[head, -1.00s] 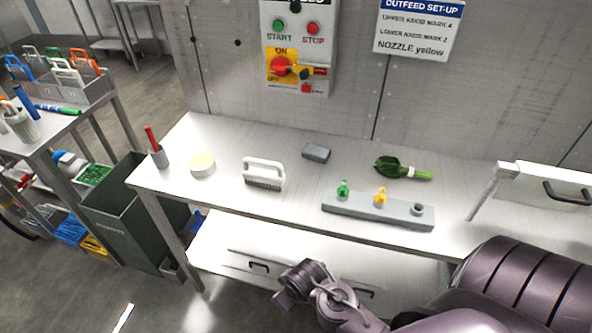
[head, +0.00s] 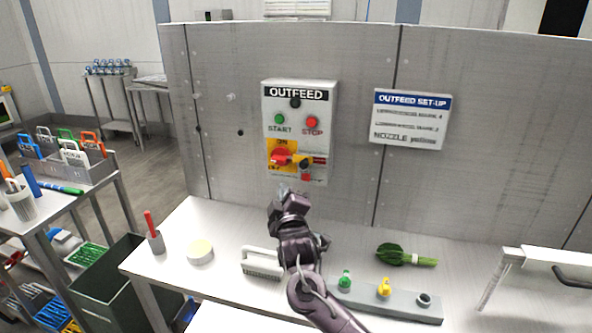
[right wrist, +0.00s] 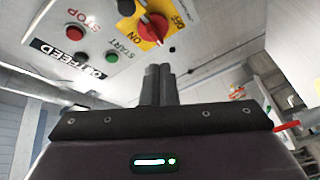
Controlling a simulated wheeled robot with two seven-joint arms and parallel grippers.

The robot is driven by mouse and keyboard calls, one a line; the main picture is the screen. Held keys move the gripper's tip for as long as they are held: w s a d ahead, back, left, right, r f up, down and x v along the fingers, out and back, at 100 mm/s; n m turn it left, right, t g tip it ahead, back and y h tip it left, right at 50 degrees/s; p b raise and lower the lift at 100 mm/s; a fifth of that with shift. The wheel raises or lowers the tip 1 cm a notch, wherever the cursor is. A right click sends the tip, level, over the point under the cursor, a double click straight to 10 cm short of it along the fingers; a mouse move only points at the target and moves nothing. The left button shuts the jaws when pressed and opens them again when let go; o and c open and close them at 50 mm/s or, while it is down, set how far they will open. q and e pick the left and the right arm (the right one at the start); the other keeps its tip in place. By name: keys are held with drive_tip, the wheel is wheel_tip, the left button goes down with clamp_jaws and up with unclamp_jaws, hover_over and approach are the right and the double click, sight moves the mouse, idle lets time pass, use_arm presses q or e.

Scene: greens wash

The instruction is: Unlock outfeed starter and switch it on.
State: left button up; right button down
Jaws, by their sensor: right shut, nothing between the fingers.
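The grey outfeed starter box (head: 271,115) hangs on the back wall, with a green START button (head: 279,119) and a red STOP button (head: 312,121). Below them a red rotary knob (head: 281,156) sits on a yellow ON/OFF plate; its exact setting is unclear. A dark, red-barred fitting (head: 305,162) is right of it, with a small red piece (head: 306,178) below; whether this is a lock is unclear. My right gripper (head: 283,190) is shut and empty just below the box. The right wrist view shows its closed fingers (right wrist: 158,83) apart from the knob (right wrist: 155,27). My left gripper is out of view.
The white bench (head: 225,235) below carries a red-handled tool in a cup (head: 154,238), a round tub (head: 200,252), a brush (head: 262,262), greens (head: 400,255) and a grey block (head: 390,305) with coloured nozzles. An OUTFEED SET-UP sign (head: 410,120) hangs to the right.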

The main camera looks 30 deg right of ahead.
sight(283, 157)
drive_tip(key=shift+h, duration=0.6)
drive_tip(key=w+d+r+p, duration=0.1)
drive_tip(key=w+d, duration=0.1)
drive_tip(key=w, duration=0.1)
drive_tip(key=w+d+r+p, duration=0.1)
drive_tip(key=w+d+r, duration=0.1)
drive_tip(key=w, duration=0.1)
drive_tip(key=w+d+r+p, duration=0.1)
drive_tip(key=w+d, duration=0.1)
drive_tip(key=w, duration=0.1)
drive_tip(key=shift+w+r, duration=0.2)
drive_tip(key=shift+w, duration=0.05)
drive_tip(key=shift+t, duration=0.4)
drive_tip(key=s+d+f+p, duration=0.2)
drive_tip(key=shift+s+d+f, duration=0.1)
drive_tip(key=shift+s+d, duration=0.05)
drive_tip(key=shift+s, duration=0.2)
drive_tip(key=shift+s, duration=0.1)
